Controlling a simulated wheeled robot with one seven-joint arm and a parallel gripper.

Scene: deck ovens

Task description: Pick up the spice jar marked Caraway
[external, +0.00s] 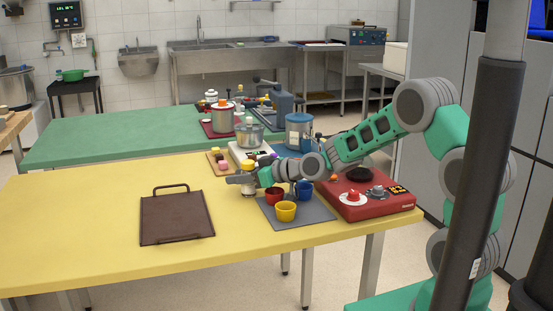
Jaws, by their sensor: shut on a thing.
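My gripper (244,182) is at the end of my outstretched arm, above the yellow table near its far edge. It is shut on a small pale jar (248,192), which shows just below the fingers. The jar looks upright. Its label is too small to read, so I cannot tell whether it says Caraway. I cannot tell whether the jar touches the table.
A grey mat (318,213) holds a red cup (275,195), a yellow cup (286,211) and a blue cup (304,190). A red cooker (377,206) stands to the right. A brown tray (176,217) lies left. The yellow table's left part is clear.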

